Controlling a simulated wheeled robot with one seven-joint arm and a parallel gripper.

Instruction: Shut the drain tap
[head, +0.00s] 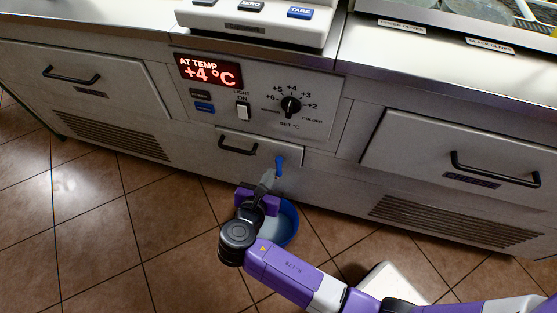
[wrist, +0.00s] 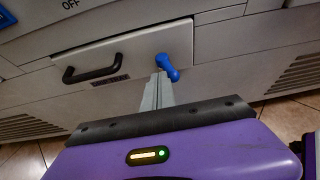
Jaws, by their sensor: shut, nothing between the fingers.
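In the wrist view the blue handle (wrist: 168,67) slants from upper left to lower right. My gripper (head: 268,178) is shut and empty, its grey fingers pointing at the counter front. In the wrist view the fingertips (wrist: 158,76) are right beside the handle's left side; I cannot tell whether they touch it. The tap's spout is not clearly visible. A blue basin (head: 289,224) stands on the floor below, partly hidden by my arm.
The small drawer's black handle (head: 238,146) is close to the left of the tap. Above is the control panel (head: 325,100) with a knob and a red +4°C display (head: 208,71). Larger drawers flank it. Tiled floor (head: 100,230) at left is clear.

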